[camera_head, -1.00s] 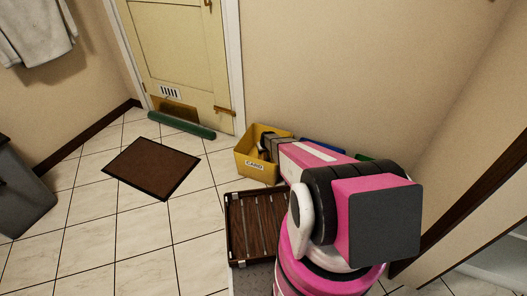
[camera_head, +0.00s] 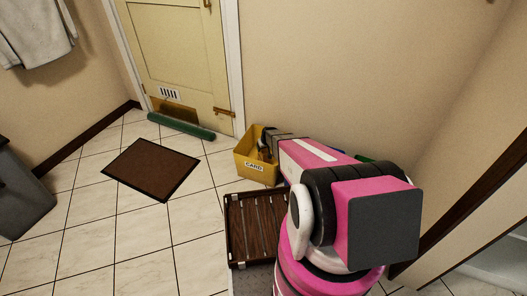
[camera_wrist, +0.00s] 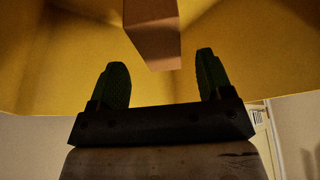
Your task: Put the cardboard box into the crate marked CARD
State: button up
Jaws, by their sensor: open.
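The yellow crate marked CARD (camera_head: 255,172) stands on the floor by the wall, right of the door. My gripper (camera_wrist: 161,62) reaches down into it. In the wrist view its two dark green fingers are apart, with nothing clasped between them. The brown cardboard box (camera_wrist: 152,35) shows just beyond the fingertips, against the crate's yellow walls (camera_wrist: 60,60). Whether it rests on the crate's bottom cannot be seen. In the head view my arm and gripper hide most of the crate's inside.
A brown slatted tray (camera_head: 232,225) lies in front of the crate. A green crate edge (camera_head: 366,158) shows behind my arm. A dark mat (camera_head: 151,169) and a green draught roll (camera_head: 181,126) lie near the door (camera_head: 185,60).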

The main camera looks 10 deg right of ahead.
jog(key=v, duration=0.6)
jog(key=shift+s, duration=0.2)
jog(key=s+a+r+m+g+h, duration=0.1)
jog(key=s+r+g, duration=0.3)
jog(key=s+r, duration=2.6)
jog(key=shift+s+r+m, duration=0.15)
jog(key=shift+s+m, duration=0.2)
jog(key=shift+m, duration=0.45)
